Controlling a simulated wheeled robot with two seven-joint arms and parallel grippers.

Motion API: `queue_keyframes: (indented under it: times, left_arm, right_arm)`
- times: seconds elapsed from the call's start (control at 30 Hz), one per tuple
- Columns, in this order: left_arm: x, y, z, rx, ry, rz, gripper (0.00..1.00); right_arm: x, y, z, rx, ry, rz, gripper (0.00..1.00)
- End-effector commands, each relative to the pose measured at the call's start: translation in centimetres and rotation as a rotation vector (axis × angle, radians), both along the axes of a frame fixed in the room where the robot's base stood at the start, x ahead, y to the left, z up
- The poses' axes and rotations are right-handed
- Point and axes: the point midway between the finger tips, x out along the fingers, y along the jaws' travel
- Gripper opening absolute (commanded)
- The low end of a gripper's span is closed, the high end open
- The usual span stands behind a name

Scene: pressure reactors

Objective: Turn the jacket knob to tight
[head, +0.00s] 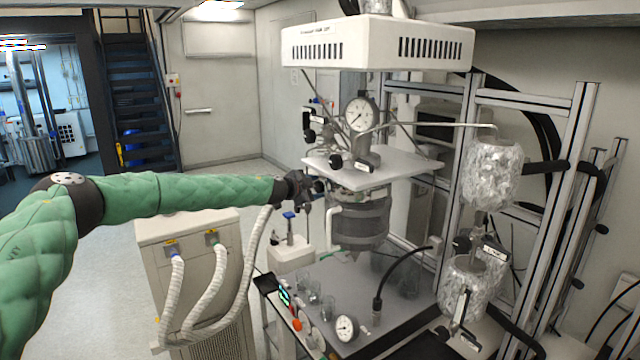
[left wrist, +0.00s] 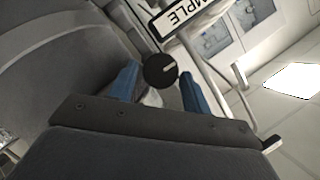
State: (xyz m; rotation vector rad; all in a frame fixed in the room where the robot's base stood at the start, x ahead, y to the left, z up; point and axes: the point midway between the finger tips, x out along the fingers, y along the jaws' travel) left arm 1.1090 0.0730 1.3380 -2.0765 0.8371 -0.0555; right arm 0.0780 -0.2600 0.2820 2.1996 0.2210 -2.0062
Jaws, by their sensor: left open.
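The reactor vessel (head: 362,222) has a dark jacket and hangs under a metal plate. My left gripper (head: 312,187) is at the vessel's upper left side. In the left wrist view, the two blue fingers of my left gripper (left wrist: 160,84) are apart. A round black knob (left wrist: 161,70) with a white pointer line shows between their tips, and I cannot tell whether they touch it. I see no jacket label on it. A plate with the letters "MPLE" (left wrist: 187,15) is just beyond it. In the head view the knob is hidden by the gripper. My right gripper is not in view.
A pressure gauge (head: 361,114) and valves stand on the plate (head: 385,175) above the vessel. A white unit (head: 190,285) with hoses stands below my left arm. A foil-wrapped cylinder (head: 492,172) is on the frame at right. The floor at left is clear.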

Motion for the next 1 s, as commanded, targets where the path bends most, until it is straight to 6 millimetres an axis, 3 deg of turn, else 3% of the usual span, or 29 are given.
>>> queue_keyframes:
  times: [0.2,0.6,0.77,1.0]
  left_arm:
    - [1.5,-1.1,-0.4,0.000,0.001,0.001,0.49]
    - [1.9,-1.4,-0.6,0.001,-0.001,0.000,0.49]
    - [1.9,-1.4,-0.6,0.001,-0.001,0.000,0.17]
    - [1.9,-1.4,-0.7,0.008,-0.011,0.000,0.17]
  right_arm:
    - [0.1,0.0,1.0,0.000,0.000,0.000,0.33]
    - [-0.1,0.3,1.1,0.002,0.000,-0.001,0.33]
    - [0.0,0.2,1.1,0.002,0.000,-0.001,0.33]
    - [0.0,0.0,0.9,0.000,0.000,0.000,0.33]
